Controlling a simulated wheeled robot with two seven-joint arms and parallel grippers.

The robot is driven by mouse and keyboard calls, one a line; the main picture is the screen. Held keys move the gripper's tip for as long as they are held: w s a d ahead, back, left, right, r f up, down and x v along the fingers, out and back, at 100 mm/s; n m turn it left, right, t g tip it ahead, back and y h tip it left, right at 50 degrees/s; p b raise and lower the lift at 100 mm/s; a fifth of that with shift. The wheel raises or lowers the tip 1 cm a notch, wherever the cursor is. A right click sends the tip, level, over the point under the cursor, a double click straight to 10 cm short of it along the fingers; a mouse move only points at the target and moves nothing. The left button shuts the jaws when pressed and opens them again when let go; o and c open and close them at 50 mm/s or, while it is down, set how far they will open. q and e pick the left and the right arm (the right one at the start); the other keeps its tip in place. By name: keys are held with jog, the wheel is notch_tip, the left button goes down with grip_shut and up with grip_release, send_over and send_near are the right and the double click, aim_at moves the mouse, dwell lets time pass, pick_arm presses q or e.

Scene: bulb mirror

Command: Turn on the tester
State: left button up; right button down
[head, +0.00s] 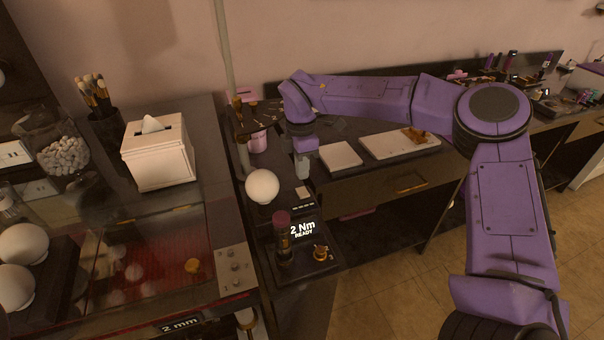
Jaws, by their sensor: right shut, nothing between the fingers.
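My right arm reaches in from the right and bends down at the wrist. Its gripper (302,167) is shut and empty, pointing down above the dark counter, right of a white globe bulb (262,186). A small pale square plate (291,192) lies just below the fingertips in the picture; I cannot tell whether they touch it. No label marks which device is the tester. My left gripper is out of view.
A white tissue box (158,157), a glass jar of pale pebbles (63,155) and more globe bulbs (22,244) stand at left. A thin pole (226,60) rises behind the globe. Two white trays (398,145) lie right of the gripper, under my arm.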

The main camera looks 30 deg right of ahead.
aim_at(304, 194)
notch_tip(304, 194, up, 10)
jog(key=w+b, duration=0.1)
jog(key=shift+f, duration=0.2)
jog(key=shift+w+b, duration=0.1)
jog(key=shift+b, duration=0.2)
jog(key=shift+g, duration=0.4)
jog(key=s+f, duration=0.1)
jog(key=f, duration=0.3)
jog(key=s+f+b, duration=0.1)
jog(key=f, duration=0.8)
jog(key=shift+s+a+f, duration=0.2)
jog(key=shift+s+f, duration=0.2)
jog(key=shift+b, duration=0.35)
